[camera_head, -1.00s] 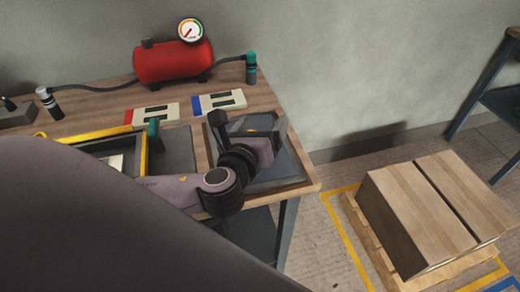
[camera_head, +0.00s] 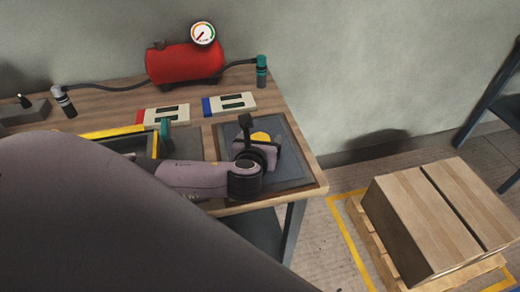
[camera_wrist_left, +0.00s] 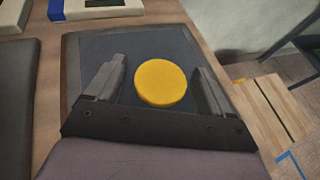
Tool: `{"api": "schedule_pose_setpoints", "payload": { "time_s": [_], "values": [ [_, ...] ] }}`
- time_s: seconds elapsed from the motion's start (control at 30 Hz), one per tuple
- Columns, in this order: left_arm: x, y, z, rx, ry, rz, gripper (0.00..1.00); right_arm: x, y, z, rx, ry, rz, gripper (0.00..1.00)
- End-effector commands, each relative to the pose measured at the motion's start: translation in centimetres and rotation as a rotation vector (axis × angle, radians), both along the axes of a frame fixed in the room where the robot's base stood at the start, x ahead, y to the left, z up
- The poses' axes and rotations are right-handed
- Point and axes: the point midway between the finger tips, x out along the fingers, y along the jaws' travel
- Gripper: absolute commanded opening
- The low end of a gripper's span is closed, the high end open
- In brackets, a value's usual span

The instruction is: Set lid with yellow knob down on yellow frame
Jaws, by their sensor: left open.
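The lid is a flat dark grey panel (camera_head: 290,160) with a round yellow knob (camera_head: 261,137). It lies at the right end of the table. My left gripper (camera_head: 258,141) is over it, partly covering it. In the left wrist view the knob (camera_wrist_left: 161,83) appears between the two open, apart fingers of my left gripper (camera_wrist_left: 160,72); whether they touch it I cannot tell. The yellow frame (camera_head: 112,132) is on the table to the left, its near part hidden behind my arm. My right gripper is not in view.
A red tank (camera_head: 186,64) with a gauge and hose stands at the back. Two pale blocks, one with a red end (camera_head: 163,114) and one with a blue end (camera_head: 229,104), lie behind the lid and frame. A teal-topped part (camera_head: 165,134) stands by the frame. Boxes (camera_head: 440,215) sit on a floor pallet.

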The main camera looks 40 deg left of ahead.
Motion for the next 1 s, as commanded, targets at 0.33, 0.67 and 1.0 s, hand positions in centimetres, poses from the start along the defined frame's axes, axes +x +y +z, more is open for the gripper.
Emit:
{"api": "schedule_pose_setpoints", "payload": {
  "time_s": [0.33, 0.67, 1.0],
  "values": [
    [0.2, 0.1, -0.1, -0.002, -0.002, 0.0, 0.56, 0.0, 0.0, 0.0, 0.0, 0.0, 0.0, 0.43],
    [0.2, 0.1, 0.1, -0.001, -0.006, 0.0, 0.0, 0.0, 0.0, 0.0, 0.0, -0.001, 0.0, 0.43],
    [0.3, 0.1, 2.5, -0.002, -0.011, 0.0, 0.0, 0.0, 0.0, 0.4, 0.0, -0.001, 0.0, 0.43]
  ]
}}
